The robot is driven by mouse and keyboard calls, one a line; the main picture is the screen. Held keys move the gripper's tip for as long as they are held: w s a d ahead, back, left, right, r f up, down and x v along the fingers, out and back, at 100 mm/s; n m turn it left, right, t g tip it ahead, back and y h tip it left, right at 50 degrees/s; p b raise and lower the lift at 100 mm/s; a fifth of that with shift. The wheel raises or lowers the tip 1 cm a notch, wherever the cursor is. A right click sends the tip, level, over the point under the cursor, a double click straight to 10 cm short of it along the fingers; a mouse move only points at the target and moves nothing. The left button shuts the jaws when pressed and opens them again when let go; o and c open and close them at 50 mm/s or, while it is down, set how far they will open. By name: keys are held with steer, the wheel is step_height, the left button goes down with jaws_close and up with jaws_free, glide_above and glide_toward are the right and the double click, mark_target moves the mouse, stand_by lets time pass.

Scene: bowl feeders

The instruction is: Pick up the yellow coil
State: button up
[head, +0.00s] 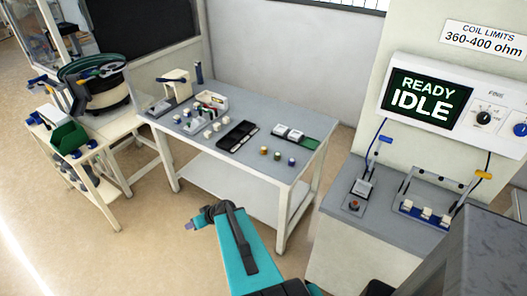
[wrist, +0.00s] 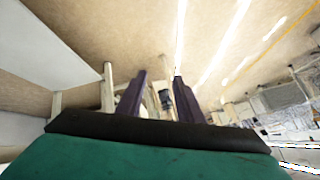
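A small yellow-gold coil (head: 264,150) stands on the grey worktable (head: 240,95), at the left end of a short row of small coils. A greenish coil (head: 277,155) and a bluish one (head: 291,161) stand beside it to the right. My gripper (head: 189,226) is in front of the table, apart from the coils and pointing left in the head view. In the wrist view my gripper (wrist: 160,82) shows two dark fingers spread apart with nothing held between them. No coil can be made out in the wrist view.
A black tray (head: 237,135), a parts bin (head: 211,101) and small white blocks share the table. A green-edged board (head: 296,135) lies behind the coils. A bowl feeder (head: 100,85) stands left. A test bench (head: 390,205) stands right. Open floor lies front left.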

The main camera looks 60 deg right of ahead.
steer(key=s+d+r+m+t+h, duration=0.1)
steer(key=d+r+h, duration=0.15)
steer(key=d, duration=0.35)
steer(key=d+r+t+h, duration=0.1)
steer(key=d+r, duration=0.2)
steer(key=d, duration=0.3)
steer(key=m+h, duration=0.4)
steer(key=h, duration=0.4)
glide_toward(264, 151)
steer(key=shift+s+a+r+g+p, duration=0.25)
steer(key=shift+s+r, duration=0.1)
steer(key=shift+r, duration=0.25)
steer(key=shift+s+a+r+g+p, duration=0.15)
steer(key=shift+s+a+r, duration=0.15)
steer(key=shift+r, duration=0.3)
steer(key=shift+w+d+f+y+b, duration=0.15)
steer(key=shift+f+y+b, duration=0.1)
steer(key=shift+b, duration=0.5)
steer(key=shift+w+d+f+b, duration=0.1)
steer(key=shift+w+b, duration=0.05)
steer(key=shift+b, duration=0.45)
steer(key=shift+w+d, duration=0.1)
steer(key=b+x, duration=0.3)
steer(key=b, duration=0.7)
steer(key=shift+w, duration=0.15)
steer(key=b, duration=0.2)
steer(key=d+b, duration=0.1)
steer(key=b, duration=0.2)
steer(key=shift+w+f, duration=0.35)
